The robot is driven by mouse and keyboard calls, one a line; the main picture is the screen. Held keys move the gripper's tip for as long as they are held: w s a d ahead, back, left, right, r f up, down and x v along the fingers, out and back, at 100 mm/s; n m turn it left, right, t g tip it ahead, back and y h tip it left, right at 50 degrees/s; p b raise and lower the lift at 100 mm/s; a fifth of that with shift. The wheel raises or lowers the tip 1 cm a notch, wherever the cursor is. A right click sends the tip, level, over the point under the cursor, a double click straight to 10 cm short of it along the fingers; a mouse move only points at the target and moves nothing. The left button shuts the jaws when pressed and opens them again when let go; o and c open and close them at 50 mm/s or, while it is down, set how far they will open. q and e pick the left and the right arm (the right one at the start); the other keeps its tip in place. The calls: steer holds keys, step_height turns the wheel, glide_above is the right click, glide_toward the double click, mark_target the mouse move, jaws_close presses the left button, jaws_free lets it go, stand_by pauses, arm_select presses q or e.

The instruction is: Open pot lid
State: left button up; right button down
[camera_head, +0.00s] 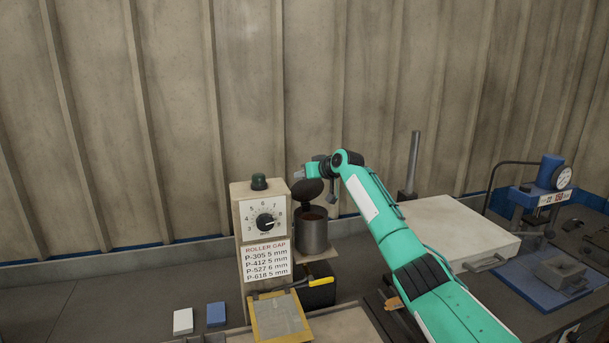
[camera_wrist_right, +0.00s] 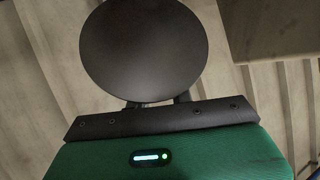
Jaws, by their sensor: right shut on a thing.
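The pot (camera_head: 313,238) is a grey metal cylinder on a small shelf right of the dial box. Its mouth is uncovered and shows brown contents. The dark round lid (camera_head: 307,190) is tilted up above the pot's left rim. My right gripper (camera_head: 304,174) is at the lid's upper edge, shut on it. In the right wrist view the lid (camera_wrist_right: 143,48) fills the upper middle, beyond my fingers (camera_wrist_right: 160,101), which are mostly hidden. Whether the lid touches the pot's rim is unclear. My left gripper is in neither view.
The dial box (camera_head: 265,220) with a roller-gap sign stands left of the pot. A yellow-framed plate (camera_head: 280,317) lies in front. White (camera_head: 183,321) and blue (camera_head: 216,314) blocks lie at left. A pale box (camera_head: 455,235) and a blue press (camera_head: 540,195) stand at right.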

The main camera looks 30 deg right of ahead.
mark_target(314, 185)
steer(key=shift+s+f, duration=0.15)
steer(key=shift+f, duration=0.6)
steer(key=c, duration=1.4)
jaws_free()
steer(key=shift+o, duration=0.6)
steer(key=shift+d, duration=0.2)
steer(key=shift+f, duration=0.1)
steer(key=shift+s+d+r+p, duration=0.1)
steer(key=shift+r+p, duration=0.2)
steer(key=shift+r, duration=0.2)
steer(key=shift+s+d+r+p, duration=0.1)
steer(key=shift+r+p, duration=0.2)
steer(key=shift+r, duration=0.15)
steer(key=shift+s+d+r+p, duration=0.25)
steer(key=shift+s+r+p, duration=0.25)
steer(key=shift+r, duration=0.3)
steer(key=shift+s+d+r+p, duration=0.2)
steer(key=shift+s+r+p, duration=0.2)
steer(key=shift+r, duration=0.35)
steer(key=s+d+r+p, duration=0.3)
steer(key=s+r+p, duration=0.1)
steer(key=r, duration=0.4)
steer(key=shift+v, duration=0.8)
steer(key=shift+a, duration=0.15)
steer(key=shift+f, duration=0.1)
